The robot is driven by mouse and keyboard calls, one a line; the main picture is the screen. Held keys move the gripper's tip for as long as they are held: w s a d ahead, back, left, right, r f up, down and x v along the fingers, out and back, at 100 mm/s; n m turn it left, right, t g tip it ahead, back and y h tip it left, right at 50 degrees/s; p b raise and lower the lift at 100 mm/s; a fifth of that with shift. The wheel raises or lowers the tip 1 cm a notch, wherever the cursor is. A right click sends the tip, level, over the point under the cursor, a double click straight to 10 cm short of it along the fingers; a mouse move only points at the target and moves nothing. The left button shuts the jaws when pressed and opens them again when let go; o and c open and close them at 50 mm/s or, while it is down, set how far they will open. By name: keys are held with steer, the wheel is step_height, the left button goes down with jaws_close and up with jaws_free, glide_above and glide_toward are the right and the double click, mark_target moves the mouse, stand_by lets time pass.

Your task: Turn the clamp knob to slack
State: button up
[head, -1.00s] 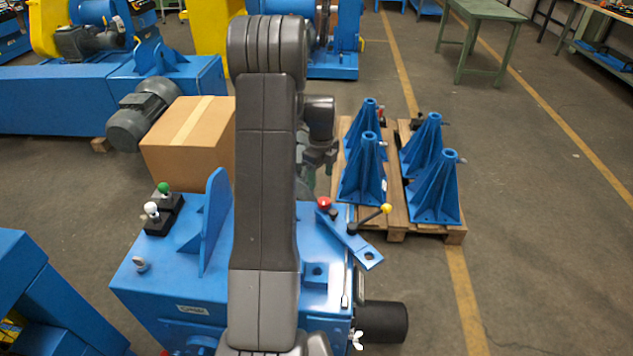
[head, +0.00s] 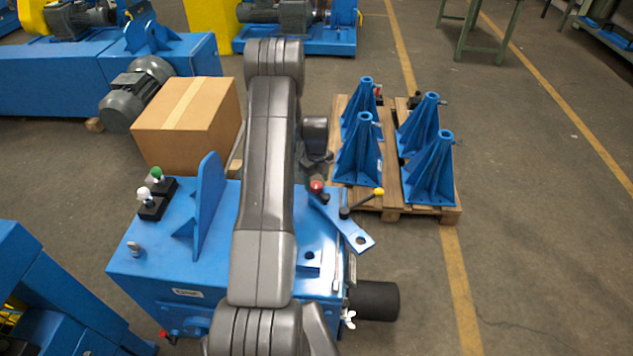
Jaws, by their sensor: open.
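The blue machine (head: 140,262) stands in front of me. A red ball knob (head: 317,187) and a black lever with a yellow ball (head: 378,191) sit by a slanted blue plate (head: 360,238) at its right side. A pale wing-shaped knob (head: 348,319) is low on the right side. I cannot tell which of these is the clamp knob. My gripper (head: 320,160) is open, partly hidden behind my arm, just beyond the red knob in the picture. I see no contact with any knob. My arm hides the middle of the machine's top.
White (head: 143,195) and green (head: 156,174) knobs and an upright blue fin (head: 209,200) stand on the left of the top. A cardboard box (head: 180,140) is behind. Blue stands (head: 428,170) fill a pallet (head: 420,211) at right. The floor farther right is clear.

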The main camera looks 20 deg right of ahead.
steer(key=shift+f, duration=1)
steer(key=c, duration=1)
steer(key=shift+o, duration=0.2)
